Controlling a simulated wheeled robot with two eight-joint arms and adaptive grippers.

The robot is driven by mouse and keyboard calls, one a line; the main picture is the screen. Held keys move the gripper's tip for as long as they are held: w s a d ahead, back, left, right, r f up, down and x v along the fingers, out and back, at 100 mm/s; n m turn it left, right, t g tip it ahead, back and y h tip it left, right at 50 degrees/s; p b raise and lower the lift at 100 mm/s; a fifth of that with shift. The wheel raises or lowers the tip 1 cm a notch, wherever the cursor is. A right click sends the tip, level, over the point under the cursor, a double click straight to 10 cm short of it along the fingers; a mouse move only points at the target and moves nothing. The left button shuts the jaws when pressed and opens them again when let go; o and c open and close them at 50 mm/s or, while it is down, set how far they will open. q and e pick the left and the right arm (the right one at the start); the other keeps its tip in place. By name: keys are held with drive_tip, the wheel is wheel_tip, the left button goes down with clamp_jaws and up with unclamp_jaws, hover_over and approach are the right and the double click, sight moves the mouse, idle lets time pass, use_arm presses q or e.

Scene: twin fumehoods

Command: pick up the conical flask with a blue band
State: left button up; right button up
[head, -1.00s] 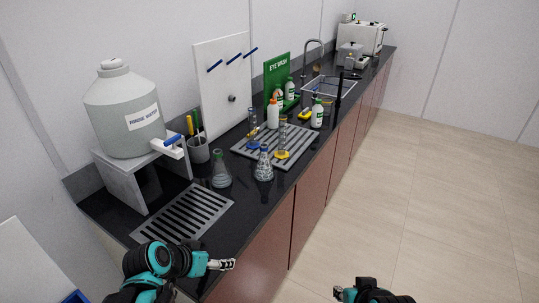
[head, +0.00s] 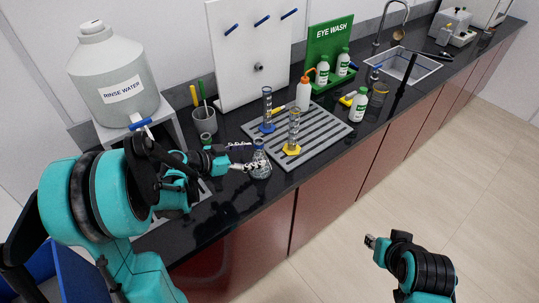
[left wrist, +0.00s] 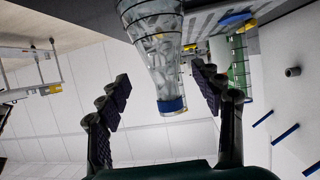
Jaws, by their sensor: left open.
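The conical flask with a blue band (head: 261,170) stands upright on the black counter, in front of the slatted grey mat. My left gripper (head: 253,156) is open at the flask, its fingers reaching toward the neck from the left. In the left wrist view the flask (left wrist: 157,45) appears upside down, its blue-banded neck between the two spread fingers of my left gripper (left wrist: 162,82). Gaps show on both sides of the neck. My right gripper (head: 371,241) is low on the right, away from the counter; its finger opening is too small to tell.
The grey mat (head: 325,129) holds two measuring cylinders, one blue-based (head: 267,112) and one yellow-based (head: 293,133), and a wash bottle (head: 304,94). A pen cup (head: 203,121) and rinse water tank (head: 115,75) stand behind my left arm, which hides the counter there.

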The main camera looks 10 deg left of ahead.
use_arm(q)
drive_tip(key=b+x, duration=0.1)
drive_tip(key=x, duration=0.1)
drive_tip(key=shift+w+d+f, duration=0.1)
drive_tip(key=shift+w+f, duration=0.05)
drive_tip(key=shift+w, duration=0.05)
drive_tip(key=b+x, duration=0.1)
drive_tip(key=x, duration=0.4)
drive_tip(key=shift+w+f+b, duration=0.1)
drive_tip(key=shift+f+b, duration=0.05)
drive_tip(key=shift+b, duration=0.25)
drive_tip(key=shift+a, duration=0.2)
drive_tip(key=c, duration=1.4)
drive_tip(key=shift+c, duration=0.4)
